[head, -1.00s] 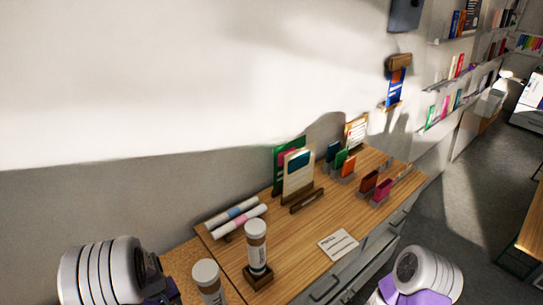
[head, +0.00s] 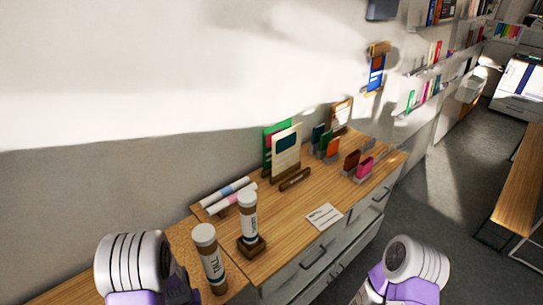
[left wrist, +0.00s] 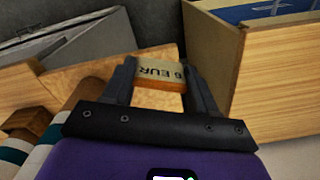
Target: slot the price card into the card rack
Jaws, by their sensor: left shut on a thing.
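My left gripper (left wrist: 162,82) shows in the left wrist view, shut on the price card (left wrist: 161,73), a small tan and orange piece lettered "6 EUR". In the head view only my left arm shows at the lower left; its fingers and the card are out of sight. A low dark wooden slotted strip (head: 295,179) on the table may be the card rack; I cannot tell for sure. My right arm is at the lower right of the head view, with its gripper out of frame.
The wooden table (head: 270,215) holds upright boards (head: 286,151), small holders with coloured cards (head: 352,160), a flat white card (head: 324,216) and capped tubes (head: 248,217). In the left wrist view, a wooden box (left wrist: 215,60) stands close right of the gripper.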

